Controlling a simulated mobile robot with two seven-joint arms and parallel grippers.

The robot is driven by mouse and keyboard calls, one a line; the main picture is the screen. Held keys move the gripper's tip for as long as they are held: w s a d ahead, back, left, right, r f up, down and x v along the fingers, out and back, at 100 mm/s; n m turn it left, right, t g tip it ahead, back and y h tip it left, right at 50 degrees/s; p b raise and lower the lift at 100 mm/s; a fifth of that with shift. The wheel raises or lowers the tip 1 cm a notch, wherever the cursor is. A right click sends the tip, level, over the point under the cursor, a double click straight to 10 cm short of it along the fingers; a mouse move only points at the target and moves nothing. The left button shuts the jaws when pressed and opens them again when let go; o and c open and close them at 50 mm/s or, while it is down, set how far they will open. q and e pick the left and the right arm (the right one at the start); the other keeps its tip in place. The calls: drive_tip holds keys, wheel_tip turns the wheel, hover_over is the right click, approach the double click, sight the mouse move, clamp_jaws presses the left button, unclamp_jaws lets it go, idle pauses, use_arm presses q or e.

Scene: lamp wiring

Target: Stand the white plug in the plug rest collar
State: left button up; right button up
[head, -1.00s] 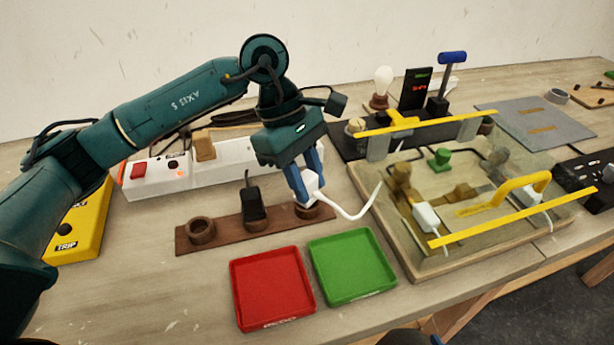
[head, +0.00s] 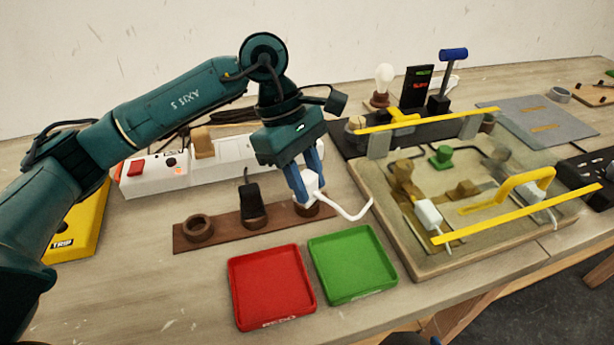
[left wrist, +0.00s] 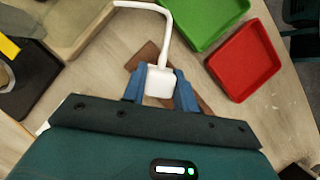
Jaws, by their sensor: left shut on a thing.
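The white plug (head: 310,181) with its white cord is held between the blue fingers of my left gripper (head: 308,184). It also shows in the left wrist view (left wrist: 160,82), between the two fingertips. The plug is over the right-hand collar (head: 314,210) of the brown plug rest (head: 225,234). Its lower end meets or hides the collar's top; I cannot tell how deep it sits. A black plug (head: 252,203) stands in the middle collar. The left collar (head: 197,228) is empty. My right gripper is not in view.
A red tray (head: 271,287) and a green tray (head: 352,264) lie in front of the rest. A white power strip (head: 185,172) is behind it. A board with yellow bars (head: 520,212) and a clear cover stands to the right. A yellow trip box (head: 78,225) is at left.

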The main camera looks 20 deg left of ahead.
use_arm(q)
drive_tip(key=shift+f, duration=0.15)
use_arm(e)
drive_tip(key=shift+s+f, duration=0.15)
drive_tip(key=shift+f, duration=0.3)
use_arm(q)
drive_tip(key=o, duration=1.2)
drive_tip(key=shift+c, duration=0.2)
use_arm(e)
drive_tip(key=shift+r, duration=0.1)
use_arm(q)
drive_tip(key=shift+w+a+r, duration=0.15)
drive_tip(key=shift+a+r, duration=0.05)
drive_tip(key=shift+r, duration=0.45)
drive_tip(key=v, duration=1.2)
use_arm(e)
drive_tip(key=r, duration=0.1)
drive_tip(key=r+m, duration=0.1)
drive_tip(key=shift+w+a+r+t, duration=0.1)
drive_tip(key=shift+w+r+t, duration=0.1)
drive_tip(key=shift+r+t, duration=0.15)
